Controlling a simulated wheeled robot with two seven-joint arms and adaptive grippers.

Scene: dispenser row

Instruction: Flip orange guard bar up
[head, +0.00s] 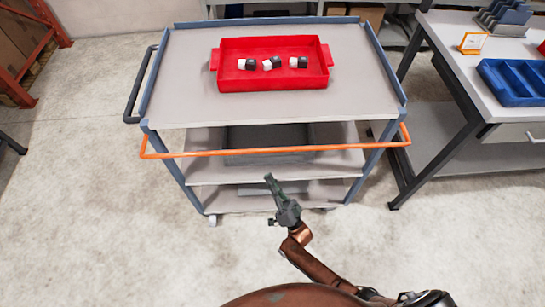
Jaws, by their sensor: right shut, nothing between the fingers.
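The orange guard bar (330,148) runs across the front of the grey cart (190,85). It hangs below the level of the top shelf's front edge, with its bent ends at the cart's two front corners. My right gripper (270,181) is shut and empty. In the picture it shows just below the middle of the bar, in front of the lower shelves, and appears apart from the bar. My left gripper is not in view.
A red tray (227,84) with several black and white pieces sits on the cart's top. A dark handle (134,90) is on the cart's left side. A workbench (470,85) with a blue bin (512,97) stands at right.

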